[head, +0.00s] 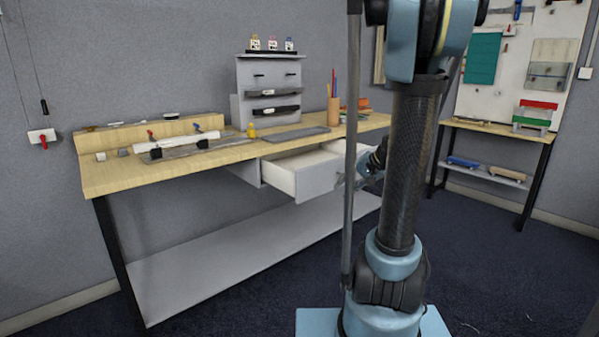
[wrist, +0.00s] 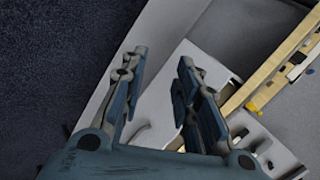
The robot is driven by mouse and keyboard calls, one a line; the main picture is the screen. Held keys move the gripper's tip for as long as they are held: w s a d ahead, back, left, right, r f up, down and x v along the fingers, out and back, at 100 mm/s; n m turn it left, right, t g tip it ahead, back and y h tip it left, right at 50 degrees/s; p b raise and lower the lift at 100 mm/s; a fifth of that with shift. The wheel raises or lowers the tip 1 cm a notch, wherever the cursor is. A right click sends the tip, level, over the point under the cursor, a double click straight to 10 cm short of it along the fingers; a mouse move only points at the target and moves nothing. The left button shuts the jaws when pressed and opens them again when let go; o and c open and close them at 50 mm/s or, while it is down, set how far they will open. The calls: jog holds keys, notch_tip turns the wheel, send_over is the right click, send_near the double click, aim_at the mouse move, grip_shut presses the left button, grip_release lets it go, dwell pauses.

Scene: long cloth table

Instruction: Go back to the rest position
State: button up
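My gripper (wrist: 162,64) shows in the wrist view with its two fingers spread apart and nothing seen between them. In the head view my gripper (head: 346,182) is beside the pulled-out drawer (head: 318,181), partly hidden behind my arm. The drawer is under the wooden workbench (head: 115,179), with its white inside showing from above. In the wrist view the drawer (wrist: 160,104) lies beyond and below the fingers. I cannot tell whether a finger touches it.
A grey shelf unit (head: 243,104) with small bottles, a pencil cup (head: 333,111) and a white roll (head: 176,142) stand on the bench. A second bench (head: 492,128) is at the right. Dark floor (head: 250,290) is clear in front.

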jog(key=s+d+f+n+g+h, duration=0.1)
jog(key=s+f+n+h, duration=0.1)
jog(key=s, duration=1)
jog(key=s+d+f+n+g+h, duration=0.1)
jog(key=s+f+n+g+h, duration=0.1)
jog(key=s, duration=1.1)
notch_tip(320, 180, down, 3)
jog(key=n+h, duration=0.1)
jog(key=h, duration=0.1)
jog(key=shift+s+d+h, duration=0.15)
jog(key=shift+s+h, duration=0.1)
jog(key=shift+h, duration=0.15)
jog(key=shift+w+f, duration=0.25)
jog(key=shift+w, duration=0.2)
jog(key=shift+s, duration=0.15)
